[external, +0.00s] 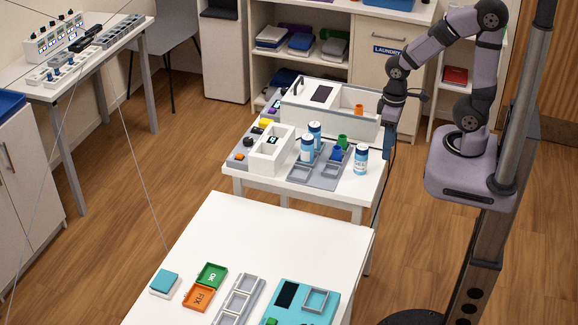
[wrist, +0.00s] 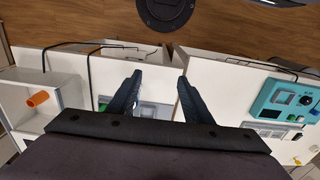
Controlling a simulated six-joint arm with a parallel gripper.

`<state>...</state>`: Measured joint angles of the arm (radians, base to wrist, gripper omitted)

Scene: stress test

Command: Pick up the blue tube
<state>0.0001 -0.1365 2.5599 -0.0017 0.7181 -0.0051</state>
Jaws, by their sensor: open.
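The small blue tube (external: 337,154) stands in the grey tray (external: 325,176) on the white table, beside a green tube (external: 342,141) and white bottles with blue caps. My gripper (external: 387,150) hangs at the table's right edge, to the right of the blue tube and apart from it. I cannot make out the blue tube in the wrist view; the gripper body hides much of the lower part.
A bottle (external: 361,159) stands at the tray's right, with two more at its left. A white divided box (external: 330,105) holding an orange tube (external: 359,109) is behind. A white caddy (external: 270,150) is at the left. A nearer table (external: 270,235) has a clear back half.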

